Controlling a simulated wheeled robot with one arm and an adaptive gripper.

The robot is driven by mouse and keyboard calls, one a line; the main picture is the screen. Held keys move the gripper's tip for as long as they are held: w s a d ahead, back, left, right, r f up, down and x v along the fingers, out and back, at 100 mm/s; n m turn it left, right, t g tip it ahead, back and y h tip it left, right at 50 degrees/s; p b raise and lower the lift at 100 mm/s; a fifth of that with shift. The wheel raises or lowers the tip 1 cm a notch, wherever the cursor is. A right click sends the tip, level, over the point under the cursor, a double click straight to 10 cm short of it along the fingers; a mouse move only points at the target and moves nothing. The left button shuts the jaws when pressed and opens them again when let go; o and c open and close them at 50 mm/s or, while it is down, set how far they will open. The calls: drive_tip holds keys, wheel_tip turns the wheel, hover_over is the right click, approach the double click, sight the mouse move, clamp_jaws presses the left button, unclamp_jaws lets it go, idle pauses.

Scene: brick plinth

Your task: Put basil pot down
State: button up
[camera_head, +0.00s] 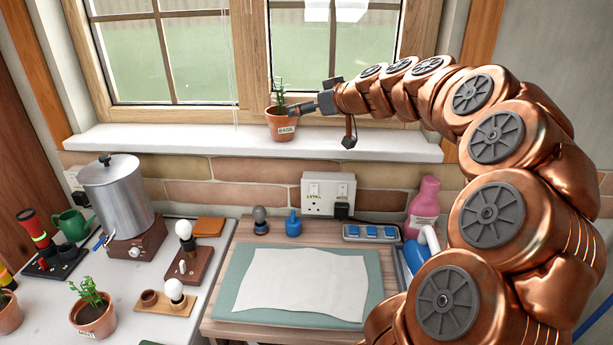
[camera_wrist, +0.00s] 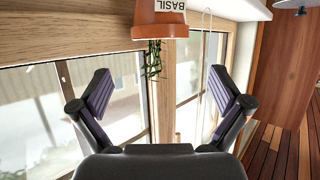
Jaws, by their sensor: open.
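The basil pot (camera_head: 281,125) is a small terracotta pot with a white BASIL label and a green plant. It stands upright on the white windowsill (camera_head: 370,144), in front of the window's middle post. My gripper (camera_head: 305,107) is just to the right of the pot at about rim height, reaching in from the right. In the wrist view, the basil pot (camera_wrist: 158,20) shows upside down at the top edge, its plant hanging downward in the picture and part of it cut off. The two fingers of my gripper (camera_wrist: 162,92) are spread wide there, with nothing held between them.
The sill is clear on both sides of the pot. Below stand a metal urn (camera_head: 118,195), lamps, a potted plant (camera_head: 91,308) and a wooden desk with a green mat (camera_head: 232,290) and white sheet (camera_head: 300,282). A pink bottle (camera_head: 423,206) stands at right.

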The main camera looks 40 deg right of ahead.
drive_tip(key=shift+a, duration=0.1)
drive_tip(key=s+a+f+n+g+y, duration=0.1)
drive_tip(key=s+a+f+g, duration=0.2)
drive_tip(key=a, duration=0.6)
drive_tip(key=s+a+f+g+y, duration=0.2)
drive_tip(key=s+a+f, duration=0.15)
drive_tip(key=a, duration=0.55)
drive_tip(key=s+a+f+n+g+y, duration=0.1)
drive_tip(key=s+a+f+g, duration=0.2)
drive_tip(key=a, duration=0.6)
drive_tip(key=s+a+f+g+h, duration=0.1)
drive_tip(key=s+a+f+g, duration=0.15)
drive_tip(key=s+f, duration=0.4)
drive_tip(key=s+a+f+g+h, duration=0.1)
drive_tip(key=s+a+f+g, duration=0.15)
drive_tip(key=s, duration=0.65)
drive_tip(key=s+d+f+m+g+h, duration=0.1)
drive_tip(key=s+f, duration=0.1)
drive_tip(key=s, duration=0.4)
drive_tip(key=s+d+f+m+g+h, duration=0.1)
drive_tip(key=s+d+f+h, duration=0.1)
drive_tip(key=s, duration=0.4)
drive_tip(key=shift+s+d+f+m, duration=0.3)
drive_tip(key=shift+s+f+m, duration=0.1)
drive_tip(key=shift+f, duration=0.15)
